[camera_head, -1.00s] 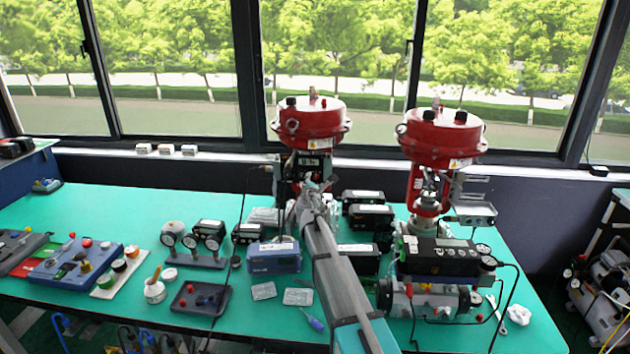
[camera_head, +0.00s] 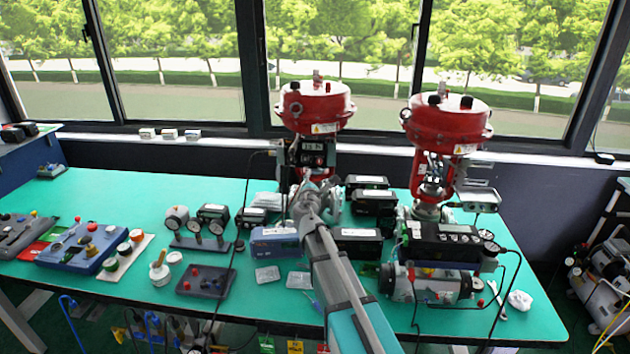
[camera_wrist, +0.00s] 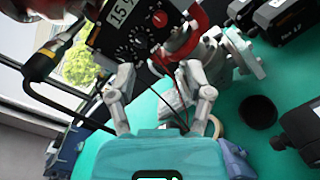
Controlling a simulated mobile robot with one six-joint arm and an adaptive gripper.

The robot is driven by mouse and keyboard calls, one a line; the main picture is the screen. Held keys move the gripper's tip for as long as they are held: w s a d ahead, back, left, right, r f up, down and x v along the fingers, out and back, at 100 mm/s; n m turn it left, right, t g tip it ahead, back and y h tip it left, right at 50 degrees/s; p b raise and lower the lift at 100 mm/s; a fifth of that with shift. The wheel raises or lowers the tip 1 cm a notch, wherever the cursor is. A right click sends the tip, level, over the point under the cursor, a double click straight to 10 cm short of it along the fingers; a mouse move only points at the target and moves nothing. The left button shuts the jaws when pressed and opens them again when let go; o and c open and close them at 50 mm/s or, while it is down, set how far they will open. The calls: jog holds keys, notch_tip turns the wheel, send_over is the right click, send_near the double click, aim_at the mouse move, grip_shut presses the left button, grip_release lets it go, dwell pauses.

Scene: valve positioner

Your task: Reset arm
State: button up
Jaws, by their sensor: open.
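My arm (camera_head: 340,275) reaches over the bench toward the left red valve actuator (camera_head: 316,104). My gripper (camera_head: 308,192) is in front of the valve's lower part, below the positioner (camera_head: 312,152). In the wrist view my gripper (camera_wrist: 160,78) is open, its two fingers apart with nothing clearly held between them. Beyond the fingers is the black positioner face (camera_wrist: 135,30) with a display, a red-marked dial and several knobs. Red and black wires run down between the fingers. Grey valve fittings (camera_wrist: 225,60) are behind the right finger. My arm hides the valve's base in the head view.
A second red actuator (camera_head: 447,122) stands to the right, with a black device (camera_head: 440,245) in front. Black boxes (camera_head: 372,200) stand between the valves. Gauges (camera_head: 197,235) and a blue control box (camera_head: 85,245) are on the left. The green bench (camera_head: 140,195) has free room at back left.

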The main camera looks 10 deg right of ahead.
jog(key=s+d+f+m+g+h+p, duration=0.1)
jog(key=s+d+f+m+g+h, duration=0.1)
jog(key=s+d+f+m+g, duration=0.4)
jog(key=s+d+f+m+g+h+p, duration=0.1)
jog(key=s+d+f+m+g, duration=0.2)
jog(key=s+m, duration=0.55)
jog(key=s+a+f+m+g+y, duration=0.1)
jog(key=s+f+m+g+y, duration=0.1)
jog(key=s, duration=0.4)
jog(key=s+a+f+m+g+y, duration=0.2)
jog(key=s+m+g+y, duration=0.1)
jog(key=s, duration=0.4)
jog(key=s+a+f+m+g+y+p, duration=0.1)
jog(key=s+a+f+m+g+y, duration=0.1)
jog(key=s, duration=0.4)
jog(key=shift+s+a+f+m+g+y, duration=0.3)
jog(key=shift+m+g, duration=0.4)
jog(key=shift+m, duration=0.55)
